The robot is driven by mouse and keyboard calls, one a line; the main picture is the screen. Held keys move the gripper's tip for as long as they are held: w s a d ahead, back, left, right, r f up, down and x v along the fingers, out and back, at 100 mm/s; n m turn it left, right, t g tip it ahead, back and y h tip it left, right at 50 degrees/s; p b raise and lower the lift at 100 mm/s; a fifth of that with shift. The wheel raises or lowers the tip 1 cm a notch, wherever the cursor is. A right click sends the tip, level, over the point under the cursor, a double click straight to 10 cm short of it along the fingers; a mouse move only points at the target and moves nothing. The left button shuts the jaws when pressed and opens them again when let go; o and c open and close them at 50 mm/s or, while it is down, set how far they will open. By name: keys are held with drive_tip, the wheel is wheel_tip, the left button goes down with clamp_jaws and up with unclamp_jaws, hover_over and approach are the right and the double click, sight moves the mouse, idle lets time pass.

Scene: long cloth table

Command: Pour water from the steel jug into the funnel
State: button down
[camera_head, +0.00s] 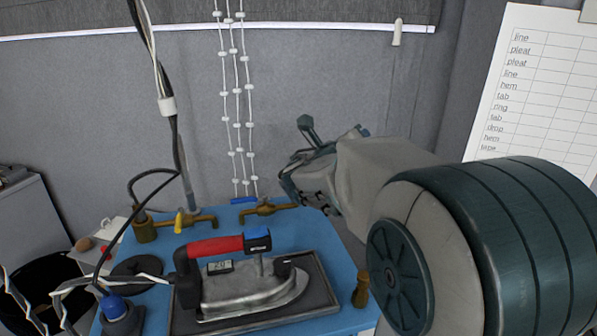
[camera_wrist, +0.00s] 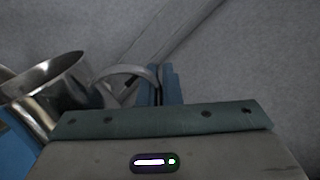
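The steel jug (camera_wrist: 52,85) shows at the left of the wrist view, with its round mouth visible and its lower part cut off by my gripper body. Its curved handle (camera_wrist: 122,72) runs right, to between the fingers of my gripper (camera_wrist: 160,87). The fingers look shut on the handle, though the contact is partly hidden. In the head view my gripper (camera_head: 308,170) is over the far right part of the blue table, and I cannot make out the jug there. I see no funnel in either view.
An iron (camera_head: 252,285) with a red handle rests on a dark plate on the blue table (camera_head: 235,228). Brass fittings (camera_head: 200,220) stand along the back edge. Cables hang at the left, and beaded cords (camera_head: 238,110) hang before the grey wall. A printed sheet (camera_head: 535,80) is at right.

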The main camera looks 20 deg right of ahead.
drive_tip(key=shift+w+a+r, duration=0.1)
drive_tip(key=shift+r, duration=0.25)
drive_tip(key=shift+w+a+r+n+p, duration=0.15)
drive_tip(key=shift+r+n+p, duration=0.2)
drive_tip(key=shift+p, duration=0.4)
drive_tip(key=shift+n, duration=0.25)
drive_tip(key=shift+w+a+n+p, duration=0.55)
drive_tip(key=shift+w+n+p, duration=0.3)
drive_tip(key=shift+p, duration=0.4)
idle(1.9)
drive_tip(key=shift+w+a+r+n+p, duration=0.3)
drive_tip(key=shift+w+a+n+p, duration=0.3)
drive_tip(key=shift+p, duration=0.55)
drive_tip(key=shift+w+a+r+n+p, duration=0.3)
drive_tip(key=shift+w+a+n+p, duration=0.25)
drive_tip(key=shift+p, duration=0.55)
idle(1.3)
